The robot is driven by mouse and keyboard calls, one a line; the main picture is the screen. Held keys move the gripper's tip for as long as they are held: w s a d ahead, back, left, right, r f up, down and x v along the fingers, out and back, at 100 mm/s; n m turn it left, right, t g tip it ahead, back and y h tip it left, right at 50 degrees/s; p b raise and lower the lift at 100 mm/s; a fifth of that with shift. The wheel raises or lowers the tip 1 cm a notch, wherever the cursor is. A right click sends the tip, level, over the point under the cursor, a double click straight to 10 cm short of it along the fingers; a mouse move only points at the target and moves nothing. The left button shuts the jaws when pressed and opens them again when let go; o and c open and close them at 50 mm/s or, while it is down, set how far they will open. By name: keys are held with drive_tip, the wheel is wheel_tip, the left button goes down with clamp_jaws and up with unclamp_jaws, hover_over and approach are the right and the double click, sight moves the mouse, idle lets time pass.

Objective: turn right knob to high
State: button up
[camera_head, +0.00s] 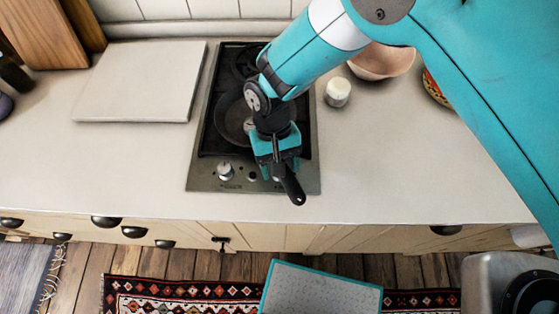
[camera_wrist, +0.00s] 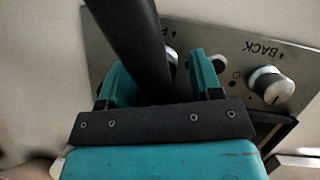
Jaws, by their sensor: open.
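The right knob (camera_wrist: 174,58) shows only as a silver sliver in the wrist view, mostly hidden behind the black pan handle (camera_wrist: 140,45). In the head view my gripper covers it, so its setting cannot be read. The left knob (camera_head: 226,171), silver, is clear of my gripper; it also shows in the wrist view (camera_wrist: 270,86), beside the word BACK. My gripper (camera_head: 276,172) is open above the right part of the hob's front panel (camera_head: 205,180). Its teal fingers (camera_wrist: 163,75) lie on either side of the handle in the wrist view; contact cannot be told.
The black pan (camera_head: 228,118) sits on the hob, its handle (camera_head: 290,187) reaching past the front panel. A pale board (camera_head: 140,82) lies left. A white jar (camera_head: 338,92) and pinkish bowl (camera_head: 382,62) stand right. The counter right of the hob is clear in front.

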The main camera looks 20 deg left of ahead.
drive_tip(key=c, duration=0.9)
drive_tip(key=shift+f+n+b, duration=0.15)
drive_tip(key=shift+n+b, duration=0.35)
drive_tip(key=shift+b, duration=0.1)
drive_tip(key=o, duration=0.9)
drive_tip(key=shift+r, duration=0.2)
